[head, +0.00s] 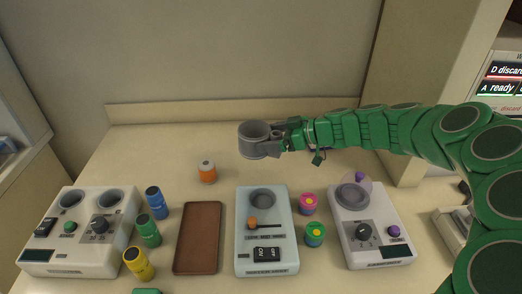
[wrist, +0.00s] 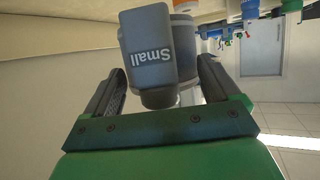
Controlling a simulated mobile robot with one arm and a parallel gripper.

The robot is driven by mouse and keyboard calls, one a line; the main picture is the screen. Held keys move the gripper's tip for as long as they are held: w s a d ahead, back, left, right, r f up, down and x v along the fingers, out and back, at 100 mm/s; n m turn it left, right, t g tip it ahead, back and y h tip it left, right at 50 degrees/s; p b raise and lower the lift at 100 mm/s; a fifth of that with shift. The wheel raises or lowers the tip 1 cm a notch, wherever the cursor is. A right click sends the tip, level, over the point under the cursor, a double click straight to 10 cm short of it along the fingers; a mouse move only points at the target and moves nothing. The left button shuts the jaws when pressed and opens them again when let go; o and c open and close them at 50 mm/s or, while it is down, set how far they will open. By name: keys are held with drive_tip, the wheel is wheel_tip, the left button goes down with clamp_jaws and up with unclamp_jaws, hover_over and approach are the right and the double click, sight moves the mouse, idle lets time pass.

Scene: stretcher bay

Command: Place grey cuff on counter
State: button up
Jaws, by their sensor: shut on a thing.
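The grey cuff (head: 254,141) is a short, wide cylinder with an open top, near the back of the counter (head: 185,137). My gripper (head: 284,141) reaches in from the right and is shut on the cuff's side. In the wrist view the cuff (wrist: 185,50) sits beyond a grey tab marked "Small" (wrist: 150,52), which lies between the two fingers of my gripper (wrist: 160,90). In the head view the cuff appears upright. I cannot tell whether its base touches the counter.
Farther forward are a brown tray (head: 198,238), a white device on the left (head: 85,248), a pale middle device (head: 266,232), a right device (head: 371,226) and several coloured vials. The back left counter is clear.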

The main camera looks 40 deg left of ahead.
sight(261, 133)
drive_tip(key=w+a+f, duration=0.1)
drive_tip(key=a, duration=0.1)
drive_tip(key=w+a+f, duration=0.1)
drive_tip(key=w+a, duration=0.1)
drive_tip(key=shift+w+f, duration=0.15)
drive_tip(key=shift+f, duration=0.05)
drive_tip(key=shift+w+a+f, duration=0.45)
drive_tip(key=shift+a+f, duration=0.15)
drive_tip(key=shift+f, duration=0.3)
drive_tip(key=shift+w+a+f, duration=0.5)
drive_tip(key=shift+a+f, duration=0.1)
drive_tip(key=shift+f, duration=0.3)
drive_tip(key=shift+w+a+f, duration=0.45)
drive_tip(key=shift+a+f, duration=0.15)
drive_tip(key=shift+f, duration=0.3)
drive_tip(key=shift+w+a+f, duration=0.15)
drive_tip(key=shift+f, duration=1.6)
drive_tip(key=o, duration=0.9)
drive_tip(key=shift+f, duration=0.1)
